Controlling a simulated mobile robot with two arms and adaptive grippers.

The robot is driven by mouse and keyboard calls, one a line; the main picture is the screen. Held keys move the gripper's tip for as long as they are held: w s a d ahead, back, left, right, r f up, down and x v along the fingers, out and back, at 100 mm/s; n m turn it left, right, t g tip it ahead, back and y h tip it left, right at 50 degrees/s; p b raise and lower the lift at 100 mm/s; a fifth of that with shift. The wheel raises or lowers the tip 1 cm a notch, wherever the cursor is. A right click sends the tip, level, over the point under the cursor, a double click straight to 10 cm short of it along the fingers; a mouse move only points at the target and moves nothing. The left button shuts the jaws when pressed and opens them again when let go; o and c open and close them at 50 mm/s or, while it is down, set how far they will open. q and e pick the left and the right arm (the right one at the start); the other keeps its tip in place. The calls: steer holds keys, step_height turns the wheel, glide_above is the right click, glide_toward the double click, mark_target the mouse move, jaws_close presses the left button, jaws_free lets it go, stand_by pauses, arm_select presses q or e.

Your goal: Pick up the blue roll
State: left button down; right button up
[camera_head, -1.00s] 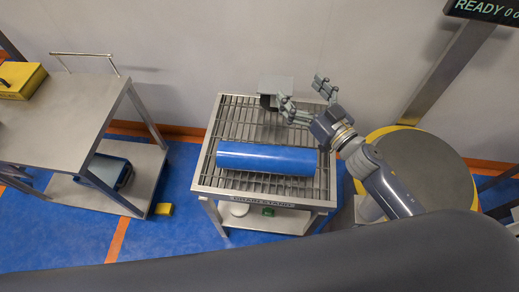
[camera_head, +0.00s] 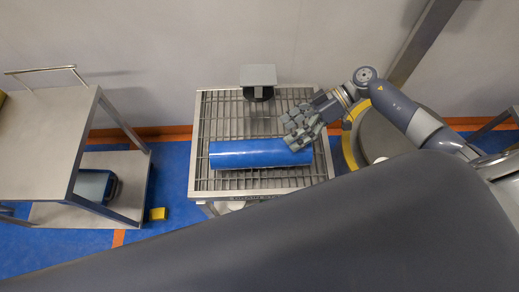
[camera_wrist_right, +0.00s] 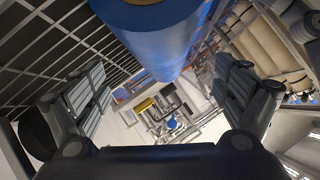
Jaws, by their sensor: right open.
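The blue roll (camera_head: 250,154) lies on its side across the grated top of a metal stand (camera_head: 209,120). In the right wrist view the roll (camera_wrist_right: 165,35) fills the top middle, with its end partly showing. My right gripper (camera_head: 298,138) is at the roll's right end, above or beside it; contact cannot be told. In the wrist view its fingers (camera_wrist_right: 165,100) are spread apart with nothing between the tips. The gripper hides a little of the roll's right part. My left gripper is not seen.
A grey box-like thing (camera_head: 258,76) stands at the back edge of the stand. A metal cart (camera_head: 45,130) is at the left, and a small yellow block (camera_head: 158,214) is on the blue floor. A round drum (camera_head: 385,135) stands at the right.

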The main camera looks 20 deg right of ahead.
mark_target(267, 146)
steer(key=p+x, duration=0.1)
steer(key=x, duration=0.6)
steer(key=shift+s+a+f, duration=0.15)
steer(key=shift+a+f, duration=0.1)
steer(key=shift+a, duration=0.05)
steer(key=shift+c, duration=0.3)
steer(key=c, duration=1.5)
